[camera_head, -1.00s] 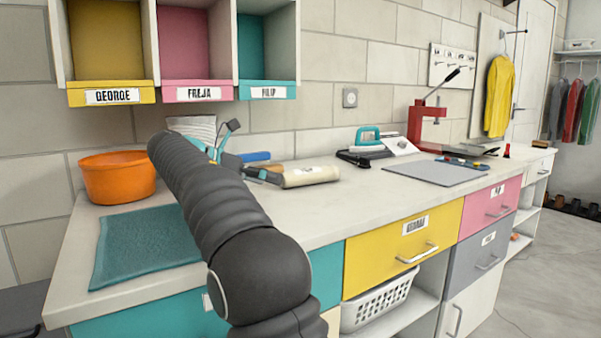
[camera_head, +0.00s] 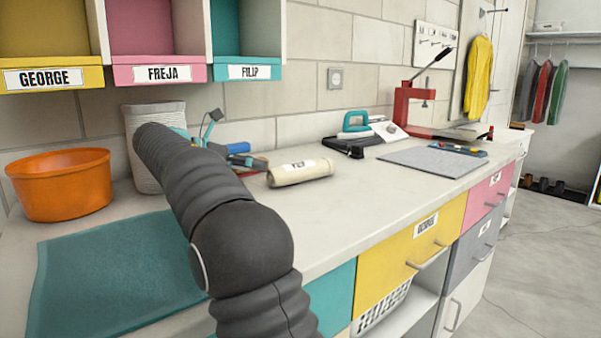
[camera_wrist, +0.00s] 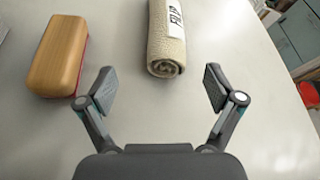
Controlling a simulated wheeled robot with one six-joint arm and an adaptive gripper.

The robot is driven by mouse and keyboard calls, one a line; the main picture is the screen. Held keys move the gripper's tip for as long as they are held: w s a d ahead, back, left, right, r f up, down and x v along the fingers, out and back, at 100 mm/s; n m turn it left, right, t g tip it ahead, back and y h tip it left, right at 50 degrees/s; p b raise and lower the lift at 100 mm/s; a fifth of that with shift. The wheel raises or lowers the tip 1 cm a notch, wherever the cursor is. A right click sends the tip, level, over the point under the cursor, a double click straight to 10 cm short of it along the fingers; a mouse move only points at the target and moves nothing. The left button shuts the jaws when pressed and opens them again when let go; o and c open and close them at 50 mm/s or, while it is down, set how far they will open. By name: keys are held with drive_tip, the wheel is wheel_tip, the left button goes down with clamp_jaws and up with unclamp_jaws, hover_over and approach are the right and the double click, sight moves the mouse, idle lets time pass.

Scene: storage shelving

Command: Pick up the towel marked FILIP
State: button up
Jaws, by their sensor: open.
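The rolled cream towel (camera_head: 299,173) lies on the counter right of my arm, with a white label that seems to read FILIP. In the wrist view the towel (camera_wrist: 166,52) lies ahead of my gripper (camera_wrist: 160,88), its near end just beyond the fingertips and roughly midway between them. My gripper is open and empty, and the towel is apart from both fingers. In the head view my arm hides most of the gripper and some of the counter behind it.
A wooden block with a red underside (camera_wrist: 59,56) lies left of the towel, close to the left finger. An orange bowl (camera_head: 62,184), a teal mat (camera_head: 105,270) and a ribbed pale container (camera_head: 150,115) are on the left. Bare counter (camera_head: 345,200) lies right of the towel.

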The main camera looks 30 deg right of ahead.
sight(281, 171)
drive_tip(key=x, duration=0.8)
drive_tip(key=shift+s+d+r, duration=0.1)
drive_tip(key=shift+s, duration=0.25)
drive_tip(key=c, duration=1.4)
drive_tip(key=shift+r, duration=0.2)
